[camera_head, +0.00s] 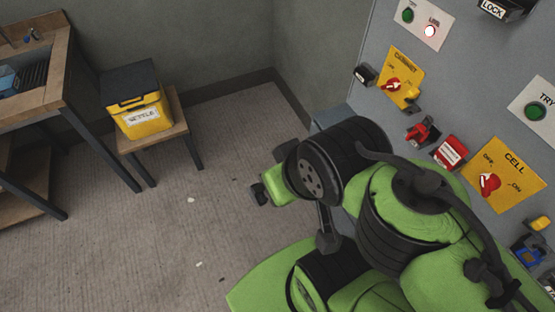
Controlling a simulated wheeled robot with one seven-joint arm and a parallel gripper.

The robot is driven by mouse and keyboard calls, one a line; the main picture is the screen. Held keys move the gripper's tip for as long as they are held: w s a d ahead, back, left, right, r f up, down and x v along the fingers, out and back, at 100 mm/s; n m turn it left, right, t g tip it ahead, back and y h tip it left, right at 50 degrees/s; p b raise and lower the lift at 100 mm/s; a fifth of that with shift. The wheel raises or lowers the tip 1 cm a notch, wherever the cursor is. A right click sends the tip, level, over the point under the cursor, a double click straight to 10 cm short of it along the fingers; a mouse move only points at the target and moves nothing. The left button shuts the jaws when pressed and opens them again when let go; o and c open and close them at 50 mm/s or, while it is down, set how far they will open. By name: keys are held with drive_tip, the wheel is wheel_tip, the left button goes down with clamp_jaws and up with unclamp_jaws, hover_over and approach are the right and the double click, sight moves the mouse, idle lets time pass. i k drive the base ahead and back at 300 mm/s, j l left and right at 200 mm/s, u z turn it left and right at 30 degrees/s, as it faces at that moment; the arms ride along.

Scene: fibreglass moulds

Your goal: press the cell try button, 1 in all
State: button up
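The try button (535,111) is a round dark green button on a white plate lettered TRY, at the right edge of the head view on a grey panel. Below it is a yellow plate lettered CELL (515,172), with a red rotary switch (489,184) between OFF and ON markings. My gripper (260,194) is at the far end of my green and black arm, left of the panel and well apart from the button. Only small dark parts of it show, and its fingers cannot be made out clearly.
A yellow plate with another red switch (393,85), a red padlock (449,152) and a lit lamp (430,31) are on the panel (462,75). A yellow box (142,120) stands on a small table at left. The floor between is mostly clear.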

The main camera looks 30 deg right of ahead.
sight(534, 112)
drive_tip(key=z, duration=3)
